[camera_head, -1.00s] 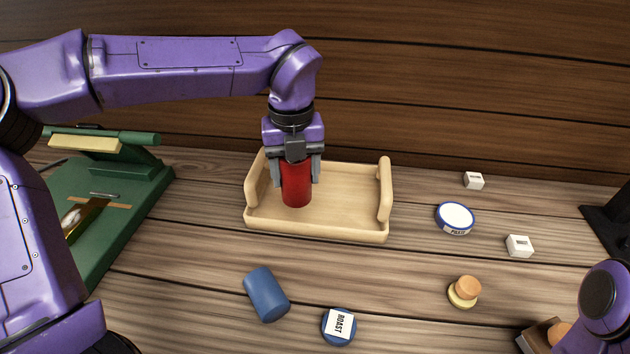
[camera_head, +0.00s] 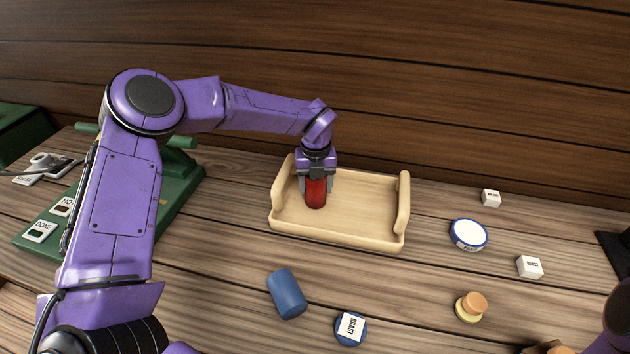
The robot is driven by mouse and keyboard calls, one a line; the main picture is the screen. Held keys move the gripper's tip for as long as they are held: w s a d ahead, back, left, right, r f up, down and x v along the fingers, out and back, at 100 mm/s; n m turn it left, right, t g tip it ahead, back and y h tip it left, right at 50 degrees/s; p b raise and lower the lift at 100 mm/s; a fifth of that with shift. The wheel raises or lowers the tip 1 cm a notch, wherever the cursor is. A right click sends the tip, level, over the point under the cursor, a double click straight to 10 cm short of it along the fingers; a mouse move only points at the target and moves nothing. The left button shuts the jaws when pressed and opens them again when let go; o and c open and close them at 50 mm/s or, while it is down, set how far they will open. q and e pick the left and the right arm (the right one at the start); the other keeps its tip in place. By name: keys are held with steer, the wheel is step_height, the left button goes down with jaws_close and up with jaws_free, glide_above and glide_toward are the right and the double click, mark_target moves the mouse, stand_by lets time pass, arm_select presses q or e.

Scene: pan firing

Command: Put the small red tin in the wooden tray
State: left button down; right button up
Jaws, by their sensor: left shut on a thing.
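The small red tin (camera_head: 316,194) is upright in the left part of the wooden tray (camera_head: 345,238). My left gripper (camera_head: 316,184) comes down over it from above, with a grey finger on each side, and is shut on it. The tin's top is hidden by the gripper. Its base appears at or close to the tray floor; I cannot tell whether it touches. The rest of the tray is empty. My right gripper is not clearly visible; only a part of my right arm shows at the lower right edge.
A green board (camera_head: 178,195) stands left.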

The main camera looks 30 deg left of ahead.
arm_select(q)
steer(key=shift+f, duration=0.1)
steer(key=shift+c, duration=1.2)
jaws_free()
steer(key=shift+r, duration=0.45)
step_height(320, 180, up, 11)
steer(key=shift+s+f+b, duration=0.1)
steer(key=shift+b, duration=0.85)
steer(key=shift+r, duration=0.4)
